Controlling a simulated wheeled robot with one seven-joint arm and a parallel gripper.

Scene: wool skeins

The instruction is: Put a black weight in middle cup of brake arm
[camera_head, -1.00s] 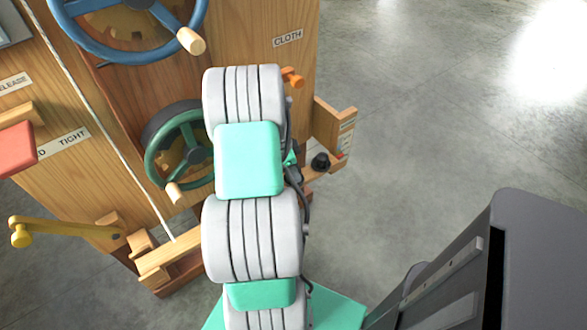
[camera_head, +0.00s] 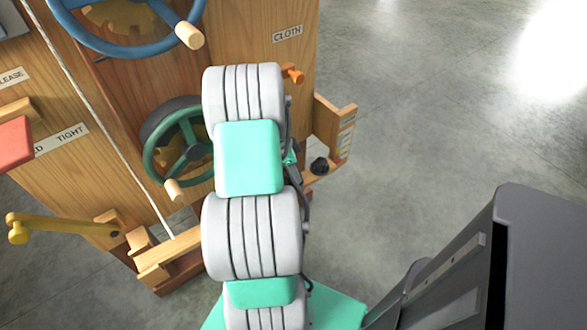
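A small black piece (camera_head: 319,165), which looks like a black weight, is at a small wooden ledge (camera_head: 322,176) on the right side of the wooden machine. I cannot tell whether it rests there or is held. My grey and teal arm covers the middle of the view. My gripper is hidden behind the arm, so its fingers do not show. A wooden bar (camera_head: 170,252) juts out at the machine's lower front; I cannot tell whether it is the brake arm. No cups can be made out.
The machine front (camera_head: 250,40) carries a blue wheel (camera_head: 128,50), a green wheel (camera_head: 150,165), a yellow crank (camera_head: 65,228) and a red block (camera_head: 15,145). An orange peg (camera_head: 293,74) sticks out near the arm. Open concrete floor (camera_head: 430,130) lies to the right.

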